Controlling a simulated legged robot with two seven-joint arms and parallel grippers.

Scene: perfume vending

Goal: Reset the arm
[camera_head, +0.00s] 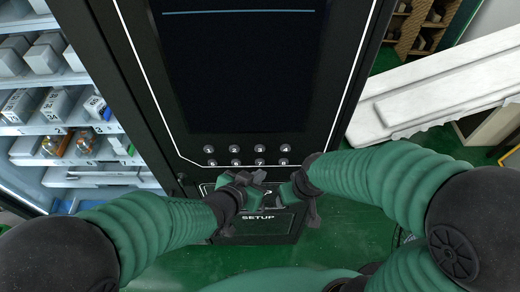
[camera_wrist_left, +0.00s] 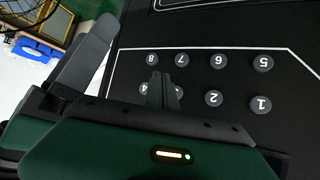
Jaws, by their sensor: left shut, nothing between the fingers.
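My left gripper (camera_head: 258,182) is in front of the lower part of a black vending machine (camera_head: 240,70), just below its number buttons (camera_head: 247,155). In the left wrist view its fingers (camera_wrist_left: 162,90) are shut and empty, in front of the button panel, partly hiding the lower row. The buttons there appear upside down, with 1, 2, 5, 6, 7 and 8 readable. My right gripper (camera_head: 308,200) is close beside the left one, at the right of the SETUP label (camera_head: 258,217). Its fingers are too dark and small to tell their opening.
Lit shelves (camera_head: 60,128) with several small boxes stand at the left. A white slab-like object (camera_head: 435,88) lies at the right, near wooden shelving (camera_head: 408,30). Green floor (camera_head: 330,240) shows below the machine.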

